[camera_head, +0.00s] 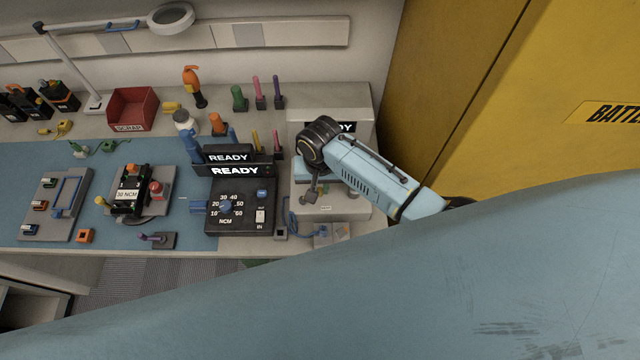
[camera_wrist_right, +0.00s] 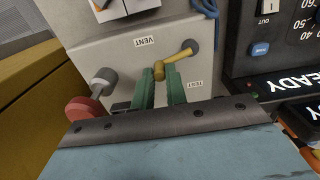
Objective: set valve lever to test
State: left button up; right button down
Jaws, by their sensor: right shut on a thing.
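In the right wrist view, the valve lever (camera_wrist_right: 177,54) is a yellow bar with a rounded end, on a pale grey box (camera_wrist_right: 110,60). Its pivot is at the upper right, and it slants down to the left, its end lying between the VENT label (camera_wrist_right: 144,41) and the TEST label (camera_wrist_right: 195,84). My right gripper (camera_wrist_right: 160,75) has green fingers, one on each side of the lever's end, and is shut on it. In the head view my right arm (camera_head: 375,175) reaches over the test box (camera_head: 350,207) and hides the lever. My left gripper is not in view.
Left of the box stands a dark READY console (camera_head: 240,220) with a dial. A grey-and-red knob (camera_wrist_right: 85,106) shows near the gripper in the right wrist view. A blue cable (camera_head: 292,222) hangs beside the box. A yellow cabinet (camera_head: 470,90) stands at the right.

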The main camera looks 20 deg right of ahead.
jog(key=n, duration=0.1)
jog(key=w+n, duration=0.1)
jog(key=n, duration=0.1)
jog(key=shift+w+a+n, duration=0.1)
jog(key=shift+w+n, duration=0.15)
jog(key=shift+n, duration=0.05)
jog(key=n, duration=0.1)
jog(key=w+n, duration=0.1)
jog(key=shift+a+n, duration=0.25)
jog(key=shift+n, duration=0.05)
jog(key=n, duration=0.2)
jog(key=w+a+n, duration=0.1)
jog(key=n, duration=0.1)
jog(key=shift+w, duration=0.1)
jog(key=shift+w+a+n, duration=0.1)
jog(key=shift+a+n, duration=0.15)
jog(key=shift+n, duration=0.4)
jog(key=shift+w+a+n, duration=0.1)
jog(key=shift+a+n, duration=0.1)
jog(key=shift+n, duration=0.45)
jog(key=c, duration=1.4)
grip_release()
